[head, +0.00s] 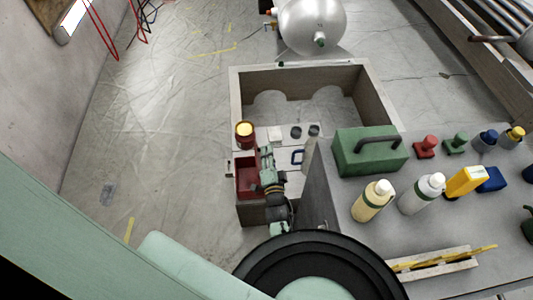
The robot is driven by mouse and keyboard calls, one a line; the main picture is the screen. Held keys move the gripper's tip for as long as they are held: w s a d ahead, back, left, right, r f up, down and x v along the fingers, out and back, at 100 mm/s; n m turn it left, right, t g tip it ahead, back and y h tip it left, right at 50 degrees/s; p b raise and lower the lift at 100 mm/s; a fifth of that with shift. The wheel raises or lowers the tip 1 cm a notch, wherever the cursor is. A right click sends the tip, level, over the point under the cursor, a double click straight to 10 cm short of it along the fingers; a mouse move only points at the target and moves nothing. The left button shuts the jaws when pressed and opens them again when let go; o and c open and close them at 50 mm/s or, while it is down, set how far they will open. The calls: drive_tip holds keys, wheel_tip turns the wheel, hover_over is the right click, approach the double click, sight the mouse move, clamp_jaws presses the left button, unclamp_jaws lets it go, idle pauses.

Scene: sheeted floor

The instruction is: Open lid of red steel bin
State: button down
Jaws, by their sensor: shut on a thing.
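The red steel bin (246,181) sits at the near left corner of a low wooden-walled bench, left of my arm. Its top shows as a red rectangle with a darker inside, which looks at least partly open. My gripper (266,155) is small in the head view, along the bin's right edge. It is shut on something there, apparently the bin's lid. The fingertips and the lid's exact angle are too small to make out, and my arm hides part of the bin's right side.
A red can with a yellow top (244,134) stands just behind the bin. Small dark and white items sit to the right. A grey table (440,215) at right holds a green toolbox (368,155) and several bottles. The sheeted floor (165,130) on the left is mostly clear.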

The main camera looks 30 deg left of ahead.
drive_tip(key=shift+w+d+f+m+b, duration=0.4)
drive_tip(key=shift+d+m+b, duration=0.15)
drive_tip(key=shift+m, duration=0.3)
drive_tip(key=shift+w+d+f+m+b, duration=0.35)
drive_tip(key=shift+d+m+b, duration=0.2)
drive_tip(key=shift+m, duration=0.35)
drive_tip(key=shift+w+d+f+m+b, duration=0.35)
drive_tip(key=shift+d+f+m+b, duration=0.15)
drive_tip(key=shift+m, duration=0.35)
drive_tip(key=shift+r, duration=0.1)
drive_tip(key=c, duration=1.8)
unclamp_jaws()
drive_tip(key=shift+c, duration=0.2)
drive_tip(key=shift+o, duration=0.9)
drive_tip(key=shift+r, duration=0.1)
wheel_tip(320, 180, up, 10)
